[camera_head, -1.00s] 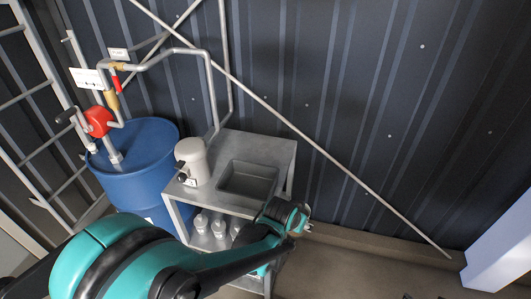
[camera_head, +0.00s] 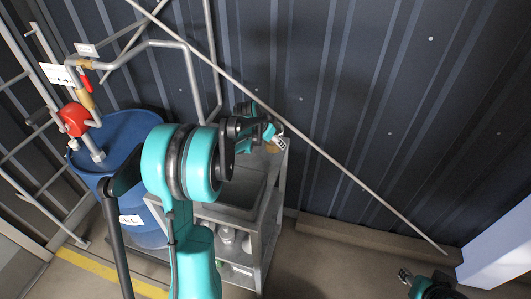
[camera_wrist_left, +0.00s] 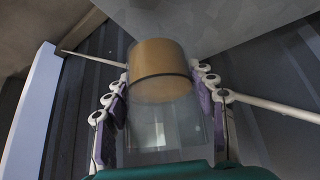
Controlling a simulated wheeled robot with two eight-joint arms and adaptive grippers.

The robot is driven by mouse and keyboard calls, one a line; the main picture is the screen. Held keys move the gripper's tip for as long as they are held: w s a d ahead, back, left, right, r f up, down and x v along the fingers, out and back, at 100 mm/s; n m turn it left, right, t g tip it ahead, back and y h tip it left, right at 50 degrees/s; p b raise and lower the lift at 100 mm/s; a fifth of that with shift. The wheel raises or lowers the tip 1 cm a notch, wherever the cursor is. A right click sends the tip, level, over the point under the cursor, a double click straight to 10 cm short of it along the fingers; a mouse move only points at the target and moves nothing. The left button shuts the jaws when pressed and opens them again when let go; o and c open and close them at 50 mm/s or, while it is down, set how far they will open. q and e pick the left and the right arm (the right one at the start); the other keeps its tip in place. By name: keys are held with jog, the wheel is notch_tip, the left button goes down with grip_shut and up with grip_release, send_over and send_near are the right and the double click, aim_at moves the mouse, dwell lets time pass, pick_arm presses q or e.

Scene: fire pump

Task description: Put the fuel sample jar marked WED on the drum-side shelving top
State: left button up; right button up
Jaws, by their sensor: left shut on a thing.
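My left gripper (camera_head: 262,130) is shut on a clear jar with a brown band (camera_wrist_left: 160,70), seen between the finger pads in the left wrist view. In the head view the jar (camera_head: 278,141) shows a small white label, too small to read. It is over the back right of the grey metal shelving top (camera_head: 278,172). I cannot tell whether the jar touches the top. My left arm hides much of the shelving. My right gripper (camera_head: 418,284) is at the bottom right, away from the shelving; its jaws are unclear.
A blue drum (camera_head: 120,165) with a red hand pump (camera_head: 73,119) and pipe stands left of the shelving. The top has a sunken basin (camera_head: 240,190). Several pale bottles (camera_head: 226,236) stand on the shelf below. A diagonal rod (camera_head: 350,172) crosses the dark wall.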

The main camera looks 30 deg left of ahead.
pick_arm(q)
jog(key=a, duration=0.1)
jog(key=f, duration=0.1)
jog(key=a, duration=0.1)
jog(key=shift+w+a+f, duration=0.25)
jog(key=shift+a+f, duration=0.05)
jog(key=shift+f, duration=0.05)
jog(key=shift+f+b, duration=0.95)
jog(key=shift+f, duration=1.05)
jog(key=shift+f, duration=0.1)
jog(key=o, duration=1.5)
